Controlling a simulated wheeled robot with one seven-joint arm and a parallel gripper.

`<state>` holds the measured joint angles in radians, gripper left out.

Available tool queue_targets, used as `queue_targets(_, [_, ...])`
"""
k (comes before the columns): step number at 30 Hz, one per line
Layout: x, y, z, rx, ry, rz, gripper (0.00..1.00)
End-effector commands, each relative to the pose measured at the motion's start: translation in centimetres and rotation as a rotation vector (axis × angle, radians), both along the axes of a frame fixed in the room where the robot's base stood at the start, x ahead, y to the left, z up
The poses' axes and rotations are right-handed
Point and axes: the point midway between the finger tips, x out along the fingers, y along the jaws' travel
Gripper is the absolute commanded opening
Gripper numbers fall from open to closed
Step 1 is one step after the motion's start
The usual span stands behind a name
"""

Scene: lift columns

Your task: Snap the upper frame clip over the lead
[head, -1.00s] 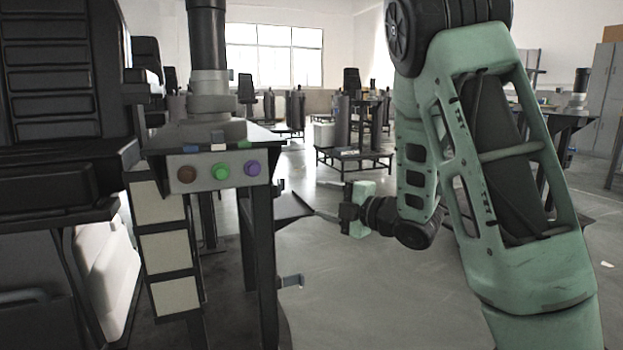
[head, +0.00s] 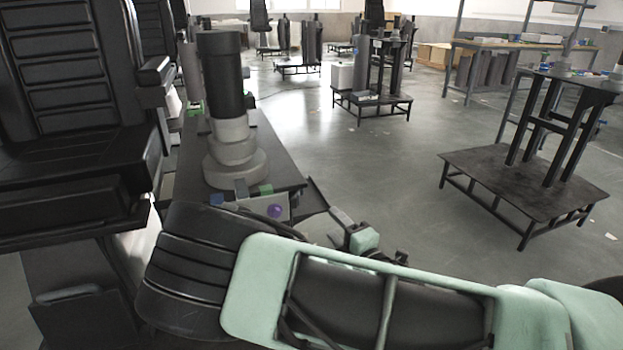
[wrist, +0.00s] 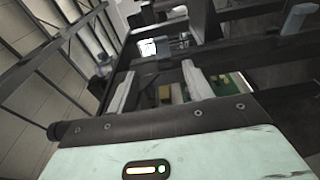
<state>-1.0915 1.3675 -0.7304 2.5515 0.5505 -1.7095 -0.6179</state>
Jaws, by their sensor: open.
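My gripper (wrist: 160,88) is open in the wrist view, with its two pale fingers apart and no object seen held between them. Dark frame bars lie beyond the fingertips. A small blue-grey piece (wrist: 298,18) shows at the upper right of the wrist view, on or near a dark bar; I cannot tell if it is a frame clip. I cannot make out the lead in either view. In the head view, my gripper's mint body (head: 362,239) is beside the right side of the bench, partly hidden behind my arm.
The dark bench (head: 275,150) carries a lift column (head: 222,110) and a panel with a purple button (head: 275,211). A black chair (head: 75,90) stands close on the left. A low black platform (head: 490,185) is at the right. Open floor lies between.

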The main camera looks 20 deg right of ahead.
Motion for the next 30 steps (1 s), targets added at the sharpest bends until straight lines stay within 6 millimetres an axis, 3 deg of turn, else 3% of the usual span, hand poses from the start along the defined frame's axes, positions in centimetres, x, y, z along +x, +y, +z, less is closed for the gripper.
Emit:
queue_targets(7, [3.0, 0.5, -0.6, 0.003, -0.006, 0.001, 0.51])
queue_targets(21, [12.7, 2.0, -0.1, 0.001, -0.001, 0.000, 0.51])
queue_targets(30, [16.5, 2.6, -0.1, 0.000, 0.001, -0.001, 0.51])
